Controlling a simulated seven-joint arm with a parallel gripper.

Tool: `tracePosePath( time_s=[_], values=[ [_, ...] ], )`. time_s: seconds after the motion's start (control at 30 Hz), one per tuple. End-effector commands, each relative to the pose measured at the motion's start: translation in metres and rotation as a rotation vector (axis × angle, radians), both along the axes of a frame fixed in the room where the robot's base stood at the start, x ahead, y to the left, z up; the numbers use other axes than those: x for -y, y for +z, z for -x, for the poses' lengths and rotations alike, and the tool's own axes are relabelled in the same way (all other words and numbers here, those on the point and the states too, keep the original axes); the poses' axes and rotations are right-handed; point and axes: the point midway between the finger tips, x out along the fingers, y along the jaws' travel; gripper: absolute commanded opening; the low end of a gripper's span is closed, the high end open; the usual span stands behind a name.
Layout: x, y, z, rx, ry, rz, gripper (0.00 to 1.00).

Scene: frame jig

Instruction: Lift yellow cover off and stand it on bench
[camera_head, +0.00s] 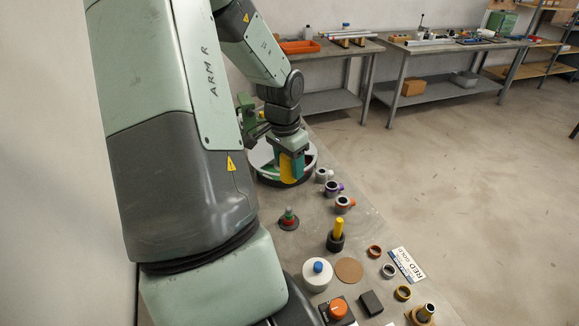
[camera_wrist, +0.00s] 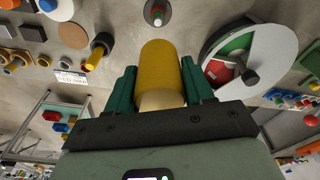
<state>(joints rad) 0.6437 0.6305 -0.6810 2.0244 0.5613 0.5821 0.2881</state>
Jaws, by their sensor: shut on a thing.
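My gripper (camera_head: 291,167) is shut on the yellow cover (camera_head: 287,172), a smooth cylinder. In the wrist view the cover (camera_wrist: 161,68) sits between the two green fingers of my gripper (camera_wrist: 160,88), with a beige part at its near end. In the head view the cover shows in front of the round disc, partly behind a finger; I cannot tell whether its lower end touches anything. A small red and green post on a dark round base (camera_head: 288,219) stands apart from the cover, nearer the camera. The grey bench (camera_head: 318,205) lies below.
The round disc with a white part and a dark rim (camera_wrist: 262,47) is close to the right of the cover. Several small rings and a yellow post in a dark base (camera_head: 338,230) stand on the bench. A white round container (camera_head: 316,281) is nearer. Bare bench lies around the red and green post.

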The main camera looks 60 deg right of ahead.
Motion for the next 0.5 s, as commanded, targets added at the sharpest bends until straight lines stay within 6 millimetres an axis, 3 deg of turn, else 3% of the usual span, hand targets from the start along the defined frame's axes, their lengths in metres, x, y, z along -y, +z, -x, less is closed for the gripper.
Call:
tracePosePath(
  time_s=[0.3, 0.37, 0.5],
  values=[
    [0.003, -0.002, 0.000, -0.002, 0.001, 0.001, 0.23],
    [0.010, -0.007, 0.001, -0.006, 0.000, 0.002, 0.23],
    [0.041, -0.036, 0.005, -0.022, 0.005, 0.006, 0.23]
  ],
)
